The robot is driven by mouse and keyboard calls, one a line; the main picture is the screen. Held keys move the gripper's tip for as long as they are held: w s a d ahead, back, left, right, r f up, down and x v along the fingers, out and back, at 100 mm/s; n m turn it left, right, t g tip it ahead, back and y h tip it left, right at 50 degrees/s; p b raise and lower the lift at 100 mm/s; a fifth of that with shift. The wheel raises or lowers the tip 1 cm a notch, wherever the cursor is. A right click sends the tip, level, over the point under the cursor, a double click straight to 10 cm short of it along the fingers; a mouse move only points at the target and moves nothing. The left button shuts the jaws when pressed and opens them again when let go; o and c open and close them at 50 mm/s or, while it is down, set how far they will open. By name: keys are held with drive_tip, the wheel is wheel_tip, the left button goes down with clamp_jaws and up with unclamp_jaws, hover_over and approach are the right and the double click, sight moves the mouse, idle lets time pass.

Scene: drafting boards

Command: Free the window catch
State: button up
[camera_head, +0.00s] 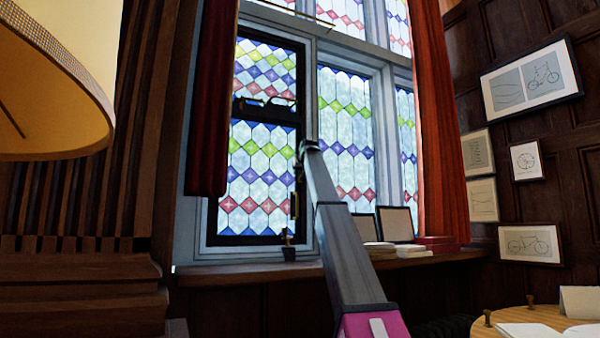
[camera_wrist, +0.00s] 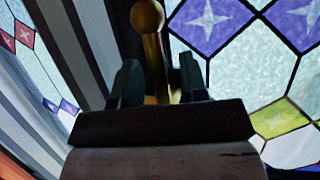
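The window (camera_head: 252,238) has a dark-framed left casement with coloured diamond panes. My arm reaches up to the casement's right edge, and my gripper (camera_head: 307,147) is small and dark there. In the wrist view, a brass bar with a round knob (camera_wrist: 148,17), seemingly the catch, stands between the two fingers of my gripper (camera_wrist: 160,75). The fingers are apart, one on each side of the bar. A gap shows between the bar and the right finger. Contact at the left finger cannot be told. The bar's lower end is hidden behind my gripper.
Red curtains (camera_head: 440,120) hang at both sides of the window. Books (camera_head: 412,252) and frames stand on the sill (camera_head: 230,274), right of my arm. A lampshade (camera_head: 50,90) is near at the left. A round table (camera_head: 535,316) is at lower right.

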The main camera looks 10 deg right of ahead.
drive_tip(key=shift+c, duration=0.3)
clamp_jaws()
